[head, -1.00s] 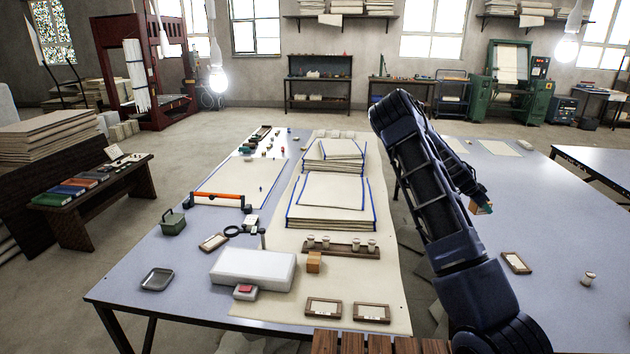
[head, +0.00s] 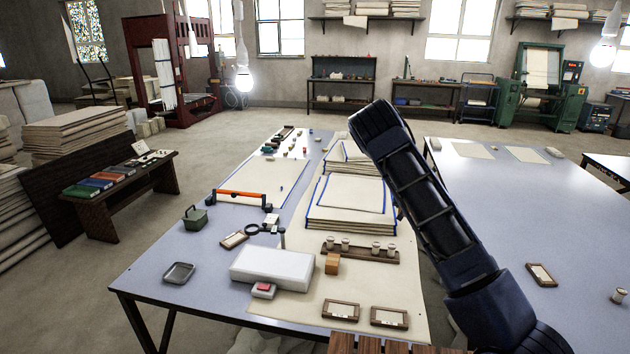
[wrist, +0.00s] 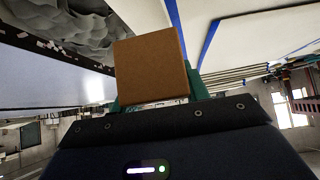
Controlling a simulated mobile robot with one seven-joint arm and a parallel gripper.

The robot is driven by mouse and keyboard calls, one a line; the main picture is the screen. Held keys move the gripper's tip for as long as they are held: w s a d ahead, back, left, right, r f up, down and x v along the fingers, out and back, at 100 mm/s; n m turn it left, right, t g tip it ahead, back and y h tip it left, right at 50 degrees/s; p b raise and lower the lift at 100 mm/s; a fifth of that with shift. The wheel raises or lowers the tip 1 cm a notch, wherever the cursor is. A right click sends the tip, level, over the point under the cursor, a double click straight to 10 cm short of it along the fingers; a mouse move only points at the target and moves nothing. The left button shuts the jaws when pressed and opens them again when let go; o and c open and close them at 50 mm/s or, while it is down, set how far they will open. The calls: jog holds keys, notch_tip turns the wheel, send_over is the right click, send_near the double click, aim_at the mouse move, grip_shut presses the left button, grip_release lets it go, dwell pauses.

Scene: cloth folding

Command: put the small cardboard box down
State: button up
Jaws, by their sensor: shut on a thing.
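A small brown cardboard box (wrist: 148,66) fills the middle of the wrist view. My gripper (wrist: 155,92) is shut on it, with teal fingers showing at its sides. In the head view my arm (head: 425,190) reaches over the right side of the near table (head: 190,255), and its forearm hides the gripper and the held box. In the wrist view, cream cloth with blue edges (wrist: 255,45) lies beside the box. I cannot tell how high the box is above any surface.
Blue-edged cloth stacks (head: 350,205) stand on the near table. A wooden rack with small jars (head: 360,252), a small orange-brown block (head: 332,264), a white case (head: 272,268) and two framed cards (head: 389,317) lie nearer. The right table (head: 520,215) has much bare surface.

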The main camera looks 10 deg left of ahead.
jog(key=a+n+y, duration=0.1)
jog(key=a, duration=0.3)
jog(key=s+a+n+y, duration=0.1)
jog(key=a, duration=0.4)
jog(key=a+r+n+y, duration=0.1)
jog(key=a+n, duration=0.1)
jog(key=a, duration=0.2)
jog(key=shift+s+a, duration=0.15)
jog(key=shift+s, duration=0.25)
jog(key=s+a+r+n+g+y, duration=0.1)
jog(key=s+a+r+n+y, duration=0.15)
jog(key=a, duration=0.85)
notch_tip(320, 180, up, 4)
jog(key=n+g+y, duration=0.4)
jog(key=n+g, duration=0.1)
jog(key=n, duration=0.3)
send_over(297, 242)
jog(key=s+d, duration=0.1)
jog(key=d, duration=0.2)
jog(key=shift+h, duration=0.25)
notch_tip(297, 242, down, 19)
jog(key=shift+s+f, duration=0.1)
jog(key=shift+s, duration=0.05)
jog(key=shift+f, duration=0.15)
jog(key=o, duration=1.2)
